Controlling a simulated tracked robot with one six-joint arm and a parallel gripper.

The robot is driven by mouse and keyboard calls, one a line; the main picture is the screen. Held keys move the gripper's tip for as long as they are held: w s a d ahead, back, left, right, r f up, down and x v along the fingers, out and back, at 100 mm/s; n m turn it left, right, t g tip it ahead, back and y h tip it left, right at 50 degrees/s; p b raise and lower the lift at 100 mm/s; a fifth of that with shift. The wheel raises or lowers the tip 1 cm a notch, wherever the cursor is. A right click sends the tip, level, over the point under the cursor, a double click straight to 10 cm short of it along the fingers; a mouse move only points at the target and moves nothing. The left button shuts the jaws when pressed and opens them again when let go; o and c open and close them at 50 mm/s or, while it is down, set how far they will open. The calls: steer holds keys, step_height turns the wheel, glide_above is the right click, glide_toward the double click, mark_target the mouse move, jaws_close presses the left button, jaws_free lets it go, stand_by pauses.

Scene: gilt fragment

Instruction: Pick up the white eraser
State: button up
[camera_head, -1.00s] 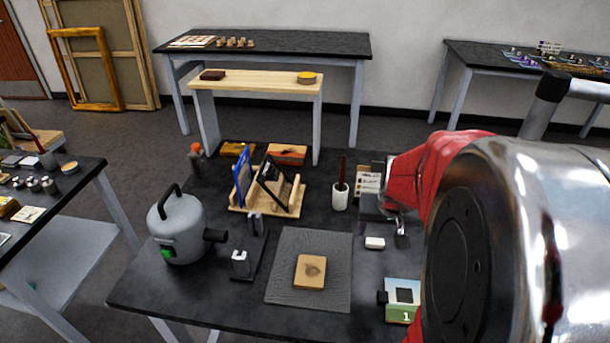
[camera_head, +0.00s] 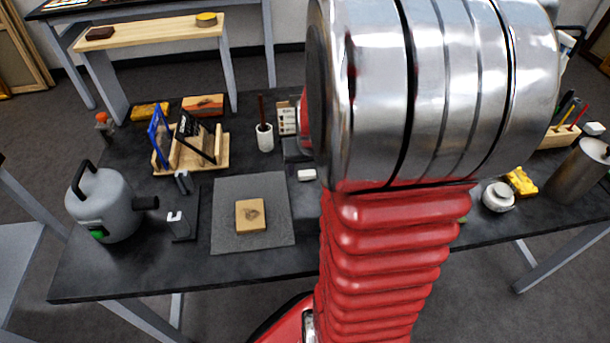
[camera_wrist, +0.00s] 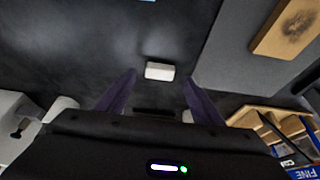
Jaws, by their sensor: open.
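The white eraser (camera_wrist: 160,71) is a small white block lying on the dark tabletop. In the wrist view it sits just beyond my gripper (camera_wrist: 158,88), roughly centred between its two fingertips. The fingers are spread apart with nothing between them, so my gripper is open and empty. In the head view the eraser (camera_head: 307,175) shows at the right of the grey mat, close to my arm. My gripper is hidden behind my arm in that view.
A grey mat (camera_head: 228,238) with a wooden block (camera_head: 250,215) lies left of the eraser. A white cup (camera_head: 264,137) and a wooden rack (camera_head: 222,160) stand behind. A grey canister (camera_head: 105,208) is at left. A metal cylinder (camera_head: 578,172) stands at far right.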

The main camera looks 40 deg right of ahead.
mark_target(307, 175)
steer(key=shift+x, duration=1.3)
steer(key=shift+c, duration=0.4)
steer(key=c, duration=1.1)
step_height(307, 175, up, 10)
steer(key=o, duration=0.5)
steer(key=c, duration=0.4)
